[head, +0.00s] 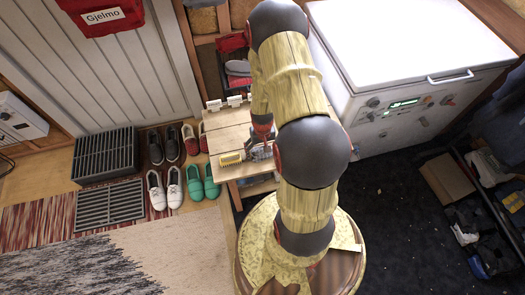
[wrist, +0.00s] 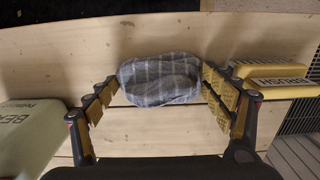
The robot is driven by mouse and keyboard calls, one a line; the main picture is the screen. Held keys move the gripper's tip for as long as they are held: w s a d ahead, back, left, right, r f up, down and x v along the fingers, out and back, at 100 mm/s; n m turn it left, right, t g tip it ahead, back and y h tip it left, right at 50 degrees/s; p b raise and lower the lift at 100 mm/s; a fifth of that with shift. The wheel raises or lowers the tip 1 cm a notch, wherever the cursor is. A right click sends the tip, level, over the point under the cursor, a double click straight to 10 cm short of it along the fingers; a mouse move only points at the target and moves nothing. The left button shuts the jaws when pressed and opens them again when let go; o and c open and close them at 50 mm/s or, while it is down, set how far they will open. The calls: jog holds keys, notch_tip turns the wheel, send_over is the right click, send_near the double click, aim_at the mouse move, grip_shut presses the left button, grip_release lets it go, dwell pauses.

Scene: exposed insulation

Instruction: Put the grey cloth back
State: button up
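The grey cloth (wrist: 160,79), a crumpled plaid bundle, lies on a wooden plank surface (wrist: 155,130) in the wrist view. My gripper (wrist: 160,83) is open, with one yellow-padded finger on each side of the cloth. The fingertips are very close to its left and right edges; I cannot tell whether they touch it. In the head view my gripper (head: 261,147) is low over the small wooden table (head: 232,136), partly hidden by my arm. The cloth is not clearly visible there.
Pairs of shoes (head: 173,187) stand on the floor left of the table. A white chest freezer (head: 400,50) stands to the right.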

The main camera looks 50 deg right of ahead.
jog(key=shift+o, duration=1.1)
jog(key=shift+r, duration=0.1)
notch_tip(320, 180, up, 12)
jog(key=p, duration=0.4)
jog(key=shift+r, duration=0.15)
notch_tip(320, 180, up, 15)
jog(key=n+t, duration=0.1)
jog(key=n, duration=0.1)
send_over(262, 148)
jog(key=w+a, duration=0.5)
jog(key=a+r+n+t, duration=0.1)
jog(key=a+r+t, duration=0.1)
jog(key=a+r, duration=0.6)
jog(key=s+a+r+n+t, duration=0.1)
jog(key=s+a+r, duration=0.3)
jog(key=s+r, duration=0.2)
jog(key=s+a+r+n+t, duration=0.1)
jog(key=s+a+r, duration=0.4)
jog(key=r, duration=0.6)
jog(key=shift+s+a+n+t, duration=0.3)
jog(key=shift+s+n, duration=0.4)
jog(key=shift+s, duration=0.2)
